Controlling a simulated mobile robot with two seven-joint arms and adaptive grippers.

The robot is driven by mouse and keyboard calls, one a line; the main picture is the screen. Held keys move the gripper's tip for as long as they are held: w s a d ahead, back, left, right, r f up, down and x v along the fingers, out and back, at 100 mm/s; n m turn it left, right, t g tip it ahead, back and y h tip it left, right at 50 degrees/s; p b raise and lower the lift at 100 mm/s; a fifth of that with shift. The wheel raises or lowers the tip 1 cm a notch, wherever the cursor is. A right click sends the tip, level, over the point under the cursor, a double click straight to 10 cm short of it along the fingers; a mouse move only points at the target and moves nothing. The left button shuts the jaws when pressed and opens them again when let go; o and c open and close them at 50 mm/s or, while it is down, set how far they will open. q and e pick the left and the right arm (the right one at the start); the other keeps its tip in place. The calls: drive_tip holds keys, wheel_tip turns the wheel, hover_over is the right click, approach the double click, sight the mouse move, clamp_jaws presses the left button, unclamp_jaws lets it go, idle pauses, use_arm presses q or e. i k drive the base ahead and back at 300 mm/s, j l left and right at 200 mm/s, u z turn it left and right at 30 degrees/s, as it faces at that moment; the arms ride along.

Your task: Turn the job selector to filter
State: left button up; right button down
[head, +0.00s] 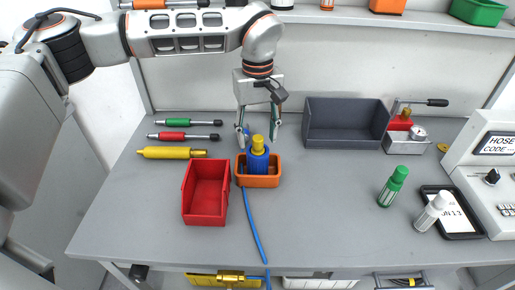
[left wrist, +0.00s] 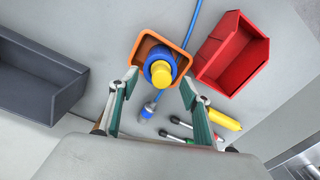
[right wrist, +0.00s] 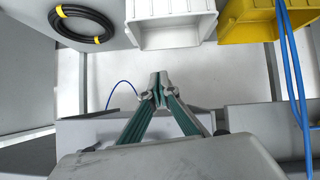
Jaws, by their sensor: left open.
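A white panel (head: 480,160) stands at the right end of the bench, with a display reading "HOSE CODE". A dark knob (head: 491,178) sits below the display; it is likely the job selector, but its labels and setting are too small to read. My left gripper (head: 258,134) is open and empty, pointing down above a blue bottle with a yellow cap (head: 258,160) in an orange bin (head: 259,182). In the left wrist view the yellow cap (left wrist: 161,72) shows between the open fingers (left wrist: 158,84). My right gripper (right wrist: 158,90) is shut and empty, below the bench top near the bins.
Screwdriver-like tools (head: 185,136) lie at left. A blue hose (head: 253,228) runs to the front edge.

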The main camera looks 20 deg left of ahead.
sight(494, 176)
drive_tip(key=k+l, duration=0.2)
drive_tip(key=k, duration=0.3)
drive_tip(key=k+l, duration=0.2)
drive_tip(key=k, duration=0.25)
